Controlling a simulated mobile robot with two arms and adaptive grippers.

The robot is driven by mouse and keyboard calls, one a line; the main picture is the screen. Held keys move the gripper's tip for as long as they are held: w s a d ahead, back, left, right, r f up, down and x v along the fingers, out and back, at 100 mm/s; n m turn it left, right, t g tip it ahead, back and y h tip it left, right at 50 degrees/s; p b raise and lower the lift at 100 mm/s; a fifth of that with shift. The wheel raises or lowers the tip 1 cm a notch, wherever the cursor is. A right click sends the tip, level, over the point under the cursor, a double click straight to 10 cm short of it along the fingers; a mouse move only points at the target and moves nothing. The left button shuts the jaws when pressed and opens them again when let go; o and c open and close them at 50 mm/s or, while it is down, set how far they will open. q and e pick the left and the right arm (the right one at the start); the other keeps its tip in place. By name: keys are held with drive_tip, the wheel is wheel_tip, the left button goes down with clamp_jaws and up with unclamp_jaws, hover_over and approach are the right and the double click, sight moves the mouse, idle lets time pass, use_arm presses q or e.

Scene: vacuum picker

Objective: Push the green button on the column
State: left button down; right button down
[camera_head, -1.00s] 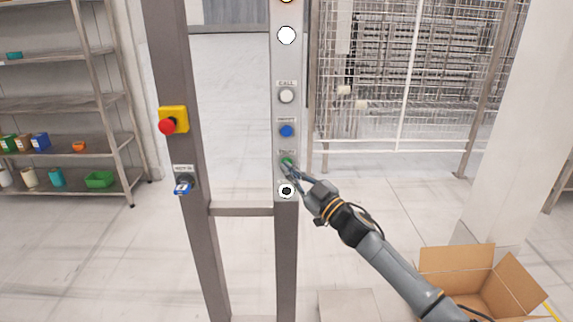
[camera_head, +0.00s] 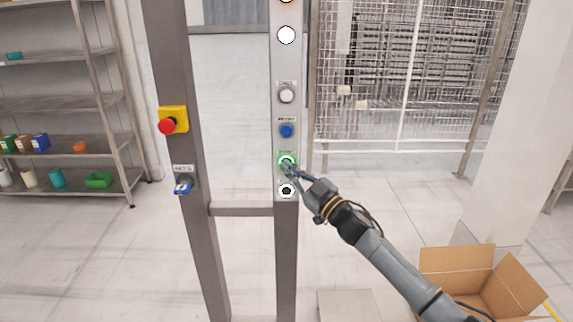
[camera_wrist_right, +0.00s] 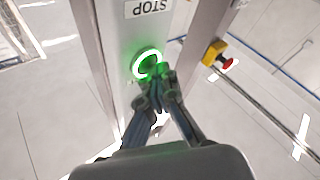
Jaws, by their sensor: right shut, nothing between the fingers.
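The green button (camera_head: 287,160) sits on the grey right-hand post of the column (camera_head: 287,230), below the blue button. It is lit with a bright ring. It also shows glowing green in the right wrist view (camera_wrist_right: 148,64). My right gripper (camera_head: 289,169) is shut and empty, its fingertips at the lower edge of the button. In the right wrist view the fingertips (camera_wrist_right: 156,88) are against or right in front of the button, with green light on them; exact contact is hard to tell. My left gripper is not in view.
On the same post are a blue button (camera_head: 286,131), a white button (camera_head: 287,96) and a black-and-white one (camera_head: 286,191) just below. A red emergency button (camera_head: 167,127) and a key switch (camera_head: 183,182) are on the left post. An open cardboard box (camera_head: 457,258) stands lower right.

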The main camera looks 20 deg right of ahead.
drive_tip(key=shift+s, duration=0.1)
drive_tip(key=shift+s+a+p, duration=0.2)
drive_tip(key=shift+s+p, duration=0.25)
drive_tip(key=shift+s, duration=0.2)
drive_tip(key=shift+s, duration=0.1)
drive_tip(key=s+p, duration=0.1)
drive_tip(key=s, duration=0.1)
drive_tip(key=s+a+p, duration=0.1)
drive_tip(key=s, duration=0.1)
drive_tip(key=shift+s+a, duration=0.2)
drive_tip(key=shift+s, duration=0.1)
idle(0.6)
